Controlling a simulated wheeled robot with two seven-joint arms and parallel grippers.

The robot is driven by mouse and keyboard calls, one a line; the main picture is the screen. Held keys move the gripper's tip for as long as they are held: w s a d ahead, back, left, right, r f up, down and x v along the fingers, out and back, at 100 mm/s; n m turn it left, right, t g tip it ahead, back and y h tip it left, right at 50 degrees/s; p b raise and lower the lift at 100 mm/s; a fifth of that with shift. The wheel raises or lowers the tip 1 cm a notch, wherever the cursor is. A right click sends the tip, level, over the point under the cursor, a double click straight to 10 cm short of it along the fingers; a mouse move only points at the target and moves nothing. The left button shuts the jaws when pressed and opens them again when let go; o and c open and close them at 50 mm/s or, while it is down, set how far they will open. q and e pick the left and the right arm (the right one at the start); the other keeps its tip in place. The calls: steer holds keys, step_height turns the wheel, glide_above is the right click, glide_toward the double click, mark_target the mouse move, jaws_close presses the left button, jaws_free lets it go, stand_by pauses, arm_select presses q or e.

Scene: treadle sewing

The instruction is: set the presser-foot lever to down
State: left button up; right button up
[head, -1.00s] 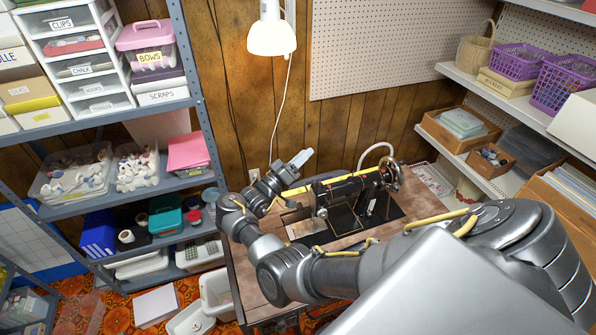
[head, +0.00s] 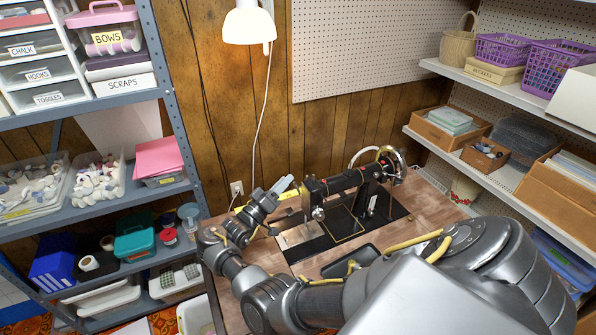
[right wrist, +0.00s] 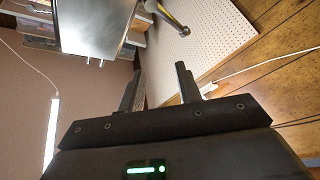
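The black sewing machine (head: 345,182) stands on a wooden table (head: 425,203), its handwheel (head: 392,163) at the right and its needle end (head: 316,198) at the left. The presser-foot lever is too small to make out. My right gripper (head: 285,185) is just left of the needle end; the head view does not clearly show whether they touch. In the right wrist view its two fingers (right wrist: 160,88) stand apart with nothing between them, so it is open and empty. My left gripper is not in view.
A blue-grey shelf (head: 178,110) with bins stands at the left. White shelves (head: 480,175) with baskets and boxes stand at the right. A white lamp (head: 248,25) and a pegboard (head: 370,50) are behind the machine. My right arm crosses the table's front.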

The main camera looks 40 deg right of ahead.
mark_target(298, 190)
steer(key=shift+f+b, duration=1.45)
steer(key=shift+f, duration=1.1)
steer(key=p+x, duration=0.1)
steer(key=x, duration=0.5)
steer(key=shift+d+p, duration=0.15)
steer(key=shift+p, duration=0.2)
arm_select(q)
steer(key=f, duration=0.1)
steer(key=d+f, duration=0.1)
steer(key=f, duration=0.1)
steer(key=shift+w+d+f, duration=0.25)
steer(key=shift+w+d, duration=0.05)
arm_select(e)
steer(key=shift+d+r, duration=0.1)
steer(key=shift+d, duration=0.5)
